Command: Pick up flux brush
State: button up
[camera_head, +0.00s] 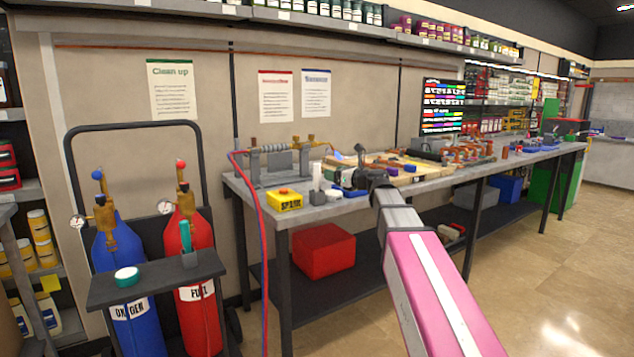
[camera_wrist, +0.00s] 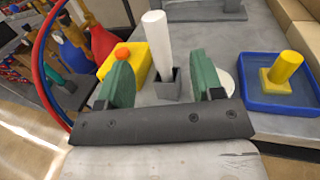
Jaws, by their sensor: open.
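My gripper (camera_wrist: 162,62) is open, its two green fingers spread apart. An upright white stick (camera_wrist: 155,38) stands in a small dark grey holder (camera_wrist: 168,87) on the bench, seen in the gap beyond the fingers; I see no grip on it. The white stick also shows in the head view (camera_head: 316,174), just left of my gripper (camera_head: 352,180). A teal upright handle (camera_head: 183,236) stands in a grey holder (camera_head: 189,259) on the gas cart shelf. I cannot tell for sure which of these is the flux brush; no bristles are visible.
A yellow SPARK box (camera_head: 285,201) with an orange button sits left of the white stick. A blue tray (camera_wrist: 257,103) with a yellow piece (camera_wrist: 285,68) lies to the right. Red and blue hoses (camera_head: 259,212) hang at the bench's left end.

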aim_at(317, 184)
jog(key=shift+x, duration=5.25)
jog(key=shift+s+a, duration=0.15)
jog(key=shift+s, duration=0.05)
jog(key=c, duration=1)
